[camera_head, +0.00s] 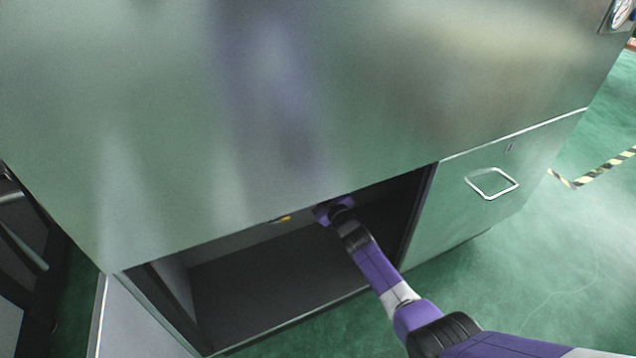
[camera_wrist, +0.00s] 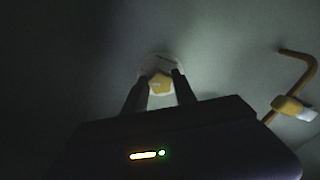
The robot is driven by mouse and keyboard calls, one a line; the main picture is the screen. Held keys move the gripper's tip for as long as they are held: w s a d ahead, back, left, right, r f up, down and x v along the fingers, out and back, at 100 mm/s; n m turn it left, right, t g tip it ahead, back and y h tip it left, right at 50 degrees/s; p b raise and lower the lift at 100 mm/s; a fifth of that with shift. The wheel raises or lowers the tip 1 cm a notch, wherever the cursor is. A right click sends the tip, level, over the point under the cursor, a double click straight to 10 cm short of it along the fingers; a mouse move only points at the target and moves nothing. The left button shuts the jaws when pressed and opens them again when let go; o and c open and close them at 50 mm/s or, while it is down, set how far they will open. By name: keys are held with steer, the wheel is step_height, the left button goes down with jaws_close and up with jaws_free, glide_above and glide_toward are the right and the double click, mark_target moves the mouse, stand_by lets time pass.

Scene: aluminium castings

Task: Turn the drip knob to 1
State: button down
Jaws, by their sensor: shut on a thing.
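The drip knob (camera_wrist: 160,84) is a yellow knob on a pale round base, seen at the middle of the wrist view. My gripper (camera_wrist: 159,80) reaches it from below, with one dark finger on each side, and is shut on it. The number the knob points to cannot be read. In the head view my gripper is hidden inside the open compartment, under the metal cabinet's upper edge, so the knob does not show there.
The metal cabinet (camera_head: 300,110) overhangs the dark open compartment (camera_head: 280,285). A closed door with a square handle (camera_head: 492,184) is to the right. In the wrist view, a bent yellow pipe with a fitting (camera_wrist: 289,105) is right of the knob.

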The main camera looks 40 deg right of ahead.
steer(key=shift+f+m, duration=0.1)
steer(key=shift+m, duration=1.1)
steer(key=c, duration=1)
jaws_free()
steer(key=p+v, duration=0.4)
steer(key=v, duration=0.4)
steer(key=shift+p, duration=0.35)
